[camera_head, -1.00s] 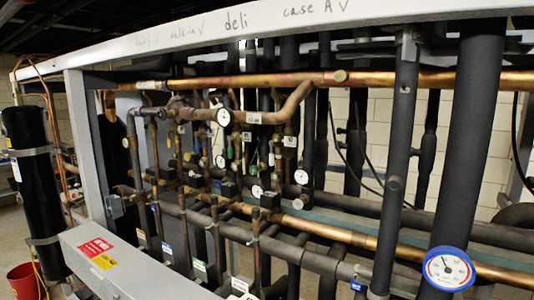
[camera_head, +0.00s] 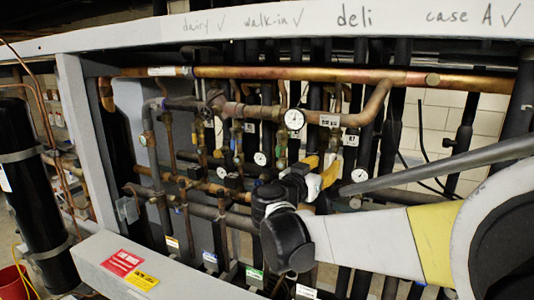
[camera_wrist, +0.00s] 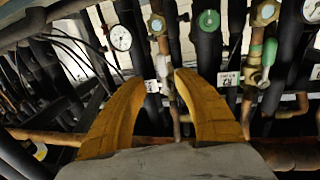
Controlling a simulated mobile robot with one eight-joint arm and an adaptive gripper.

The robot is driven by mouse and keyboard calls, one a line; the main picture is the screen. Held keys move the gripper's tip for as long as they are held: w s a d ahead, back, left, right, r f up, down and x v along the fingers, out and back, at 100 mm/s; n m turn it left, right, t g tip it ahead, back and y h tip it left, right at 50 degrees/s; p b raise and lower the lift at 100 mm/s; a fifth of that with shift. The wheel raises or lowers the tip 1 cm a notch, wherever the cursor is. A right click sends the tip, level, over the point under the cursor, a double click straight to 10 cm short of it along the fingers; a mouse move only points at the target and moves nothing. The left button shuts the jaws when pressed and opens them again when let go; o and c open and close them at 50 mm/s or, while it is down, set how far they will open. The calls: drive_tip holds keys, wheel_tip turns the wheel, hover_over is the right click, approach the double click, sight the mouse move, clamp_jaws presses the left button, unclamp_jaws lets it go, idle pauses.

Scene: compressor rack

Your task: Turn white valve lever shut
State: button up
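My gripper (camera_wrist: 161,76) shows in the wrist view as two yellow curved fingers with a gap between their tips, so it is open. A copper pipe with brass fittings runs behind the gap. A small white piece (camera_wrist: 163,66) shows on that pipe between the fingertips. I cannot tell whether it is the white valve lever or a tag. No gripped object is visible. In the head view my gripper (camera_head: 320,170) reaches in among the rack's pipes, and my wrist hides the fittings behind it.
A round gauge (camera_wrist: 120,37) is left of the fingers. Dense pipes surround my gripper. A grey frame beam (camera_head: 250,33) crosses above.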

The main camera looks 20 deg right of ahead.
sight(331, 159)
drive_tip(key=x, duration=0.6)
drive_tip(key=shift+w, duration=0.25)
drive_tip(key=shift+w+d, duration=0.1)
drive_tip(key=shift+w, duration=0.05)
clamp_jaws()
